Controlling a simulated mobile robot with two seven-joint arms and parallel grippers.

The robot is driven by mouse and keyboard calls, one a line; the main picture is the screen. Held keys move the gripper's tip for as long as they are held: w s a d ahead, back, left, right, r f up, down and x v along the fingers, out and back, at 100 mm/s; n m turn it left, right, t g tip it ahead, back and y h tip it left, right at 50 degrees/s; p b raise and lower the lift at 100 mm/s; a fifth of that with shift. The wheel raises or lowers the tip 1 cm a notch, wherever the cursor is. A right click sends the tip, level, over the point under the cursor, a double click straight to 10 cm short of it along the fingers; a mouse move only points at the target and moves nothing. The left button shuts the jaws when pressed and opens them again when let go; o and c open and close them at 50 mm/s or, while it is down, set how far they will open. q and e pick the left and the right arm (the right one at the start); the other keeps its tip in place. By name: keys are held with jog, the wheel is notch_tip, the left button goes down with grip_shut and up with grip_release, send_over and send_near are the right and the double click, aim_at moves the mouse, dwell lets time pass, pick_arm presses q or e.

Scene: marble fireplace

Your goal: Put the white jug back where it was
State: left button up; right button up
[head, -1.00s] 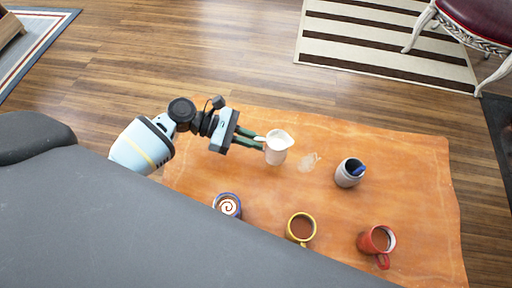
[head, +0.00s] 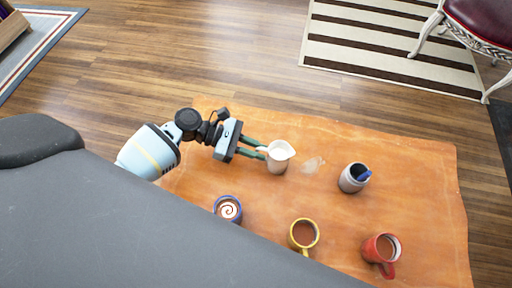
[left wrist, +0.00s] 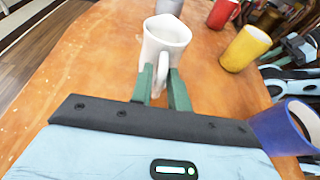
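The white jug (head: 277,161) is upright over the orange cloth, towards its far left part. It also shows in the left wrist view (left wrist: 165,40), with its handle towards me. My left gripper (head: 261,152) reaches it from the left. In the left wrist view its two green fingers (left wrist: 161,80) are on either side of the handle and close on it. Whether the jug's base touches the cloth is hard to tell.
On the orange cloth (head: 400,215), a pale patch (head: 312,166) lies right of the jug. A grey cup with something blue inside (head: 350,181) stands farther right. A blue-rimmed mug (head: 229,209), a yellow mug (head: 302,236) and a red mug (head: 379,250) stand nearer.

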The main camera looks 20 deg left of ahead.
pick_arm(q)
jog(key=shift+o, duration=1.2)
jog(key=shift+r, duration=0.15)
jog(key=p+v, duration=0.1)
jog(key=v, duration=1.1)
jog(key=shift+r, duration=0.1)
dwell(0.4)
